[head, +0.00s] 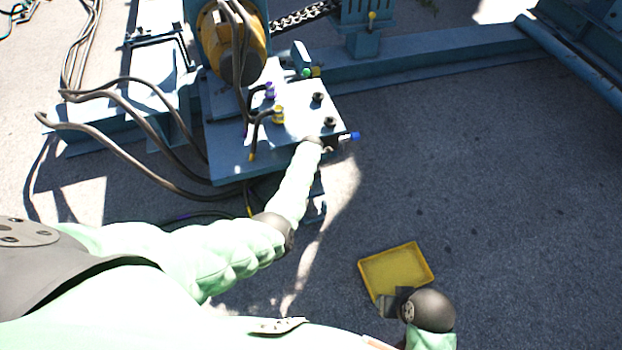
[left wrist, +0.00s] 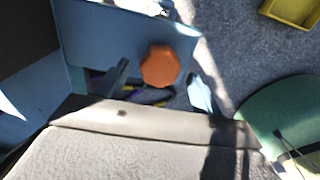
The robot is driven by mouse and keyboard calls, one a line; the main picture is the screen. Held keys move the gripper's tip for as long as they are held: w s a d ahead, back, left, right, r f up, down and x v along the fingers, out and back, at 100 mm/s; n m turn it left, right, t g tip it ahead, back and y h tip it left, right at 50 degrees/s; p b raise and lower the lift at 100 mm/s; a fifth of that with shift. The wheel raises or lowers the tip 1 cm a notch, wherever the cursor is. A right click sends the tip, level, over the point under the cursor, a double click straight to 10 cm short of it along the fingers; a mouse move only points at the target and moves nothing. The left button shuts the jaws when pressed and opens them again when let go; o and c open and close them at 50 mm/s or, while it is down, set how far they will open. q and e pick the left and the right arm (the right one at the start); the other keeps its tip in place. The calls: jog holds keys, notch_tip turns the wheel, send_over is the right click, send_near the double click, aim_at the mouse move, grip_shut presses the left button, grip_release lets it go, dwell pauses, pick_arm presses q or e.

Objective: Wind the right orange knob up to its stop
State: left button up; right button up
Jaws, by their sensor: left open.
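An orange knob (left wrist: 160,65) with a faceted rim sits at the edge of a blue panel (left wrist: 110,38) in the left wrist view. My left gripper (left wrist: 159,82) is open, with one finger on each side of the knob in that picture. I see a gap beside each finger and cannot tell the depth between fingertips and knob. In the head view my left arm reaches to the front right corner of the blue box (head: 225,163), and the knob is hidden there. My right gripper (head: 388,304) is at the lower right; its fingers are too unclear to read.
A yellow tray (head: 396,268) lies on the ground beside my right gripper. Black and coloured fittings stand on the box top, with a blue-tipped part (head: 349,136) at its right side. Loose dark cables (head: 130,150) hang at the left. The ground at right is clear.

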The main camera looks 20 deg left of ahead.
pick_arm(q)
notch_tip(320, 180, up, 4)
jog(key=shift+f, duration=0.2)
jog(key=shift+r, duration=0.65)
pick_arm(e)
jog(key=shift+d+r, duration=0.3)
jog(key=shift+r, duration=0.2)
jog(key=shift+s+d+f, duration=0.1)
jog(key=shift+d+f, duration=0.05)
